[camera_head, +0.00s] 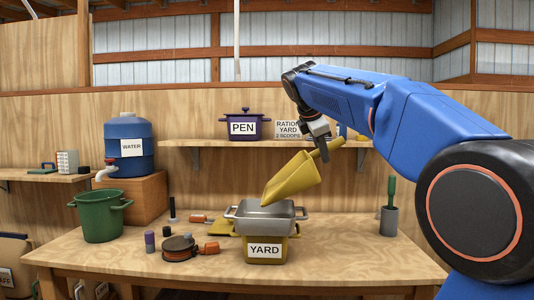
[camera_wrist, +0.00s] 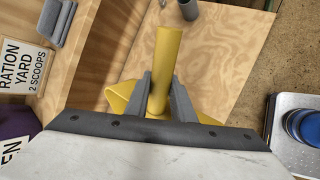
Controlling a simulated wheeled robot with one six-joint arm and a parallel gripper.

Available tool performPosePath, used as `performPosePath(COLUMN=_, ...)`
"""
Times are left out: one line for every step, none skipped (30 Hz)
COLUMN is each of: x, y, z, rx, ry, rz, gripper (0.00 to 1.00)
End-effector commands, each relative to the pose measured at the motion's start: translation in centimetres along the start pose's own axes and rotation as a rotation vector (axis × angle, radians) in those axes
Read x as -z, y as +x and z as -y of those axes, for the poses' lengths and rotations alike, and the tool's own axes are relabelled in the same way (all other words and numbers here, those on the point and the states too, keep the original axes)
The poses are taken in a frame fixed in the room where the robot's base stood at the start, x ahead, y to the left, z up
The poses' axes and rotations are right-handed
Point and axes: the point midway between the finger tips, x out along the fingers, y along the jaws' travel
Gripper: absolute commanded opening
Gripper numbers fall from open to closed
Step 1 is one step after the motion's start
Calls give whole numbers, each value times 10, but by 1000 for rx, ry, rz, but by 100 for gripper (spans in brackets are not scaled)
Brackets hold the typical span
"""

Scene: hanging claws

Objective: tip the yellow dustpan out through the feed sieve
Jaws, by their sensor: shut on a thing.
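My gripper (camera_head: 322,140) is shut on the handle of the yellow dustpan (camera_head: 292,180). In the wrist view the two grey fingers of my gripper (camera_wrist: 160,88) close on the dustpan's round handle (camera_wrist: 167,60). The dustpan is tilted steeply, handle up at right and lip down at left. Its lip is over the grey metal feed sieve (camera_head: 248,224), near or just above the rim; I cannot tell if they touch. The sieve rests on a yellow container (camera_head: 265,258) labelled YARD. The inside of the dustpan is hidden, and no falling material shows.
On the table (camera_head: 340,262), a green bucket (camera_head: 100,218), an orange-and-black reel (camera_head: 178,248) and small tools stand left. A grey cup (camera_head: 389,222) with a green-handled tool stands right. A shelf (camera_head: 230,144) behind holds a purple PEN pot (camera_head: 245,127).

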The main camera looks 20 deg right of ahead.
Motion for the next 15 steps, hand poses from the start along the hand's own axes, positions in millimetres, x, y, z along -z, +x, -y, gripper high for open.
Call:
performPosePath(x=-2, y=4, z=3, rx=-1, ry=11, rz=-12, gripper=0)
performPosePath(x=-2, y=6, z=4, rx=-1, ry=17, rz=-21, gripper=0)
performPosePath(x=-3, y=8, z=6, rx=-2, ry=25, rz=-31, gripper=0)
performPosePath(x=-3, y=10, z=7, rx=-3, ry=31, rz=-40, gripper=0)
performPosePath(x=-3, y=12, z=8, rx=-3, ry=36, rz=-48, gripper=0)
performPosePath(x=-4, y=15, z=10, rx=-3, ry=43, rz=-59, gripper=0)
performPosePath(x=-4, y=17, z=12, rx=-3, ry=49, rz=-69, gripper=0)
performPosePath(x=-4, y=19, z=13, rx=-5, ry=54, rz=-76, gripper=0)
performPosePath(x=-5, y=21, z=15, rx=-6, ry=62, rz=-88, gripper=0)
performPosePath(x=-5, y=23, z=16, rx=-6, ry=68, rz=-96, gripper=0)
performPosePath(x=-5, y=25, z=18, rx=-6, ry=73, rz=-104, gripper=0)
performPosePath(x=-5, y=28, z=19, rx=-8, ry=81, rz=-116, gripper=0)
performPosePath(x=-6, y=30, z=20, rx=-10, ry=87, rz=-123, gripper=0)
performPosePath(x=-6, y=32, z=22, rx=-9, ry=93, rz=-132, gripper=0)
performPosePath(x=-6, y=35, z=24, rx=-8, ry=98, rz=-144, gripper=0)
